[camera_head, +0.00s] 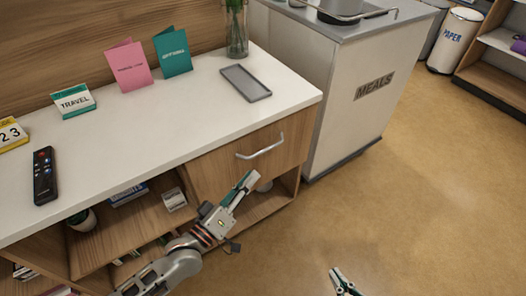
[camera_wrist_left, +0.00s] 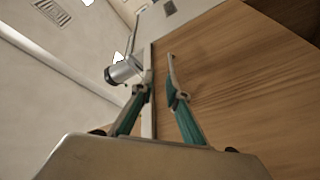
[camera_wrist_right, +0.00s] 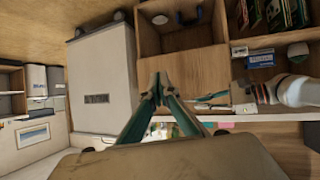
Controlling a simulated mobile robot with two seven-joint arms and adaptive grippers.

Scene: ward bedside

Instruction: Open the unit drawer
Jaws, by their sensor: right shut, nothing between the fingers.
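The unit drawer (camera_head: 252,162) has a wooden front, flush with the bedside unit, so it looks shut. Its curved silver handle (camera_head: 262,150) shows clear in the head view. My left gripper (camera_head: 247,182) is just in front of the drawer, below the handle, its fingers pointing up towards it. The left wrist view shows its fingers (camera_wrist_left: 160,82) apart with nothing seen held between them, beside a wooden surface. My right gripper (camera_head: 338,272) is low over the floor, away from the unit. In the right wrist view its fingertips (camera_wrist_right: 157,88) meet, empty.
The white countertop (camera_head: 165,125) holds a grey tray (camera_head: 246,82), a vase (camera_head: 236,35), a remote (camera_head: 44,175) and standing cards. A white meals cart (camera_head: 350,100) stands right of the unit. Open shelves (camera_head: 140,225) lie left of the drawer. The floor (camera_head: 430,200) at right is clear.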

